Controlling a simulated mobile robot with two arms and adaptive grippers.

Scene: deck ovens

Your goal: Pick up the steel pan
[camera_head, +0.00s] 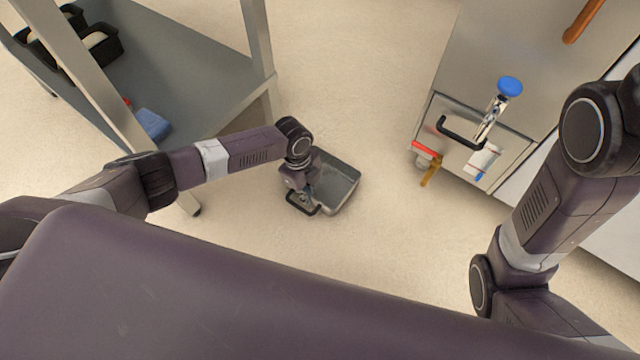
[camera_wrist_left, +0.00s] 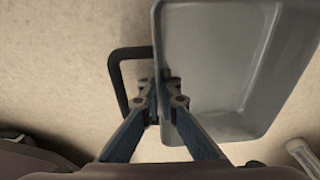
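The steel pan (camera_head: 342,182) is a grey, deep rectangular pan low over the pale floor; I cannot tell whether it touches the floor. It also fills the right of the left wrist view (camera_wrist_left: 225,60), and its inside looks empty. A black loop handle (camera_wrist_left: 118,80) sticks out from its near side. My left gripper (camera_head: 305,194) is at that side. In the left wrist view its fingertips (camera_wrist_left: 159,92) are closed on the pan's side wall beside the handle, one finger inside and one outside. My right arm shows at the right, but its gripper is out of view.
A steel table (camera_head: 180,55) with black bins (camera_head: 98,45) and a blue item (camera_head: 153,124) stands at upper left, one leg near my left arm. A steel cabinet (camera_head: 490,65) with a black handle (camera_head: 458,138) stands at upper right. Floor around the pan is clear.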

